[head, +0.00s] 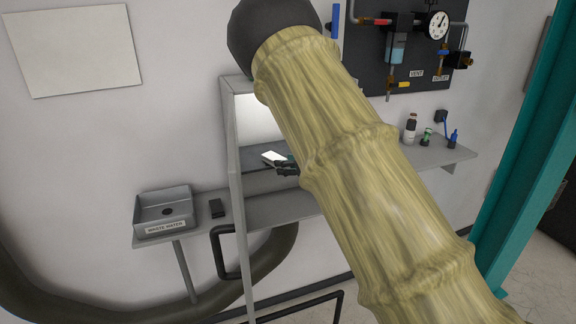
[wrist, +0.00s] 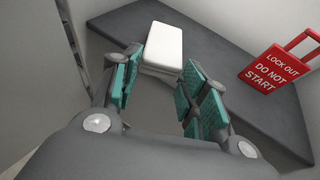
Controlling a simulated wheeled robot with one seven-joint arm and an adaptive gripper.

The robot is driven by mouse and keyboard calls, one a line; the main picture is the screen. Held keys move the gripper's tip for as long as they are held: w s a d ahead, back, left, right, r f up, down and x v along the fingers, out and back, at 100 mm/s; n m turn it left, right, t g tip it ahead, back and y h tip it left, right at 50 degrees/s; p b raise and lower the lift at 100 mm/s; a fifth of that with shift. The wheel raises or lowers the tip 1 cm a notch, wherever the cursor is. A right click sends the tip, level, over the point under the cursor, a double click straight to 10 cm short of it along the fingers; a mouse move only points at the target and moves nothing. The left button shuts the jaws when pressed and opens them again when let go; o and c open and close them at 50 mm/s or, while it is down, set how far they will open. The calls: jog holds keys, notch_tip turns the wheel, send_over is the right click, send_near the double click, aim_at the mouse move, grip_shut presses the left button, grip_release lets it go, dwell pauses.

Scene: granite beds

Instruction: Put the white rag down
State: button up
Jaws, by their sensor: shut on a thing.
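The white rag (wrist: 165,45) is a folded, flat white block at the far end of my gripper's fingers in the wrist view. My gripper (wrist: 158,72) has teal-padded fingers on both sides of the rag's near end and is shut on it. The rag is over the dark grey shelf surface (wrist: 215,45); I cannot tell whether it touches it. In the head view the rag (head: 273,157) shows small and white inside the framed bay, with my gripper (head: 285,165) mostly hidden behind my arm.
A red lock-out tag (wrist: 282,68) lies to the right on the dark surface. The bay's grey frame post (head: 236,190) stands left of my arm. A waste water sink (head: 164,212) and a small black item (head: 216,208) are further left. Bottles (head: 410,128) stand on the right shelf.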

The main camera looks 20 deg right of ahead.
jog(key=o, duration=0.9)
jog(key=shift+f, duration=0.1)
jog(key=shift+c, duration=0.2)
jog(key=shift+p, duration=0.7)
jog(key=b+v, duration=0.6)
jog(key=v, duration=0.5)
jog(key=s+a+f+m+g+h, duration=0.1)
jog(key=s+f+m+h, duration=0.1)
jog(key=s+f+m, duration=0.75)
jog(key=s+a+f+m+g+h, duration=0.15)
jog(key=f+m, duration=0.35)
jog(key=f, duration=0.9)
jog(key=s+f+m+g+h, duration=0.1)
jog(key=s+f+m+g, duration=0.1)
jog(key=s+f+m, duration=0.7)
jog(key=s+a+f+m+g, duration=0.2)
jog(key=s+f+m, duration=0.3)
jog(key=s, duration=0.5)
jog(key=s+a+f+m+g+h, duration=0.1)
jog(key=s+a+f+m+g, duration=0.2)
jog(key=s+f+m, duration=0.3)
jog(key=s+a+f+m+g, duration=0.3)
jog(key=s+f+m, duration=0.2)
jog(key=s, duration=0.9)
jog(key=shift+s+f+m, duration=0.2)
jog(key=shift+f+m, duration=0.1)
jog(key=shift+m, duration=0.75)
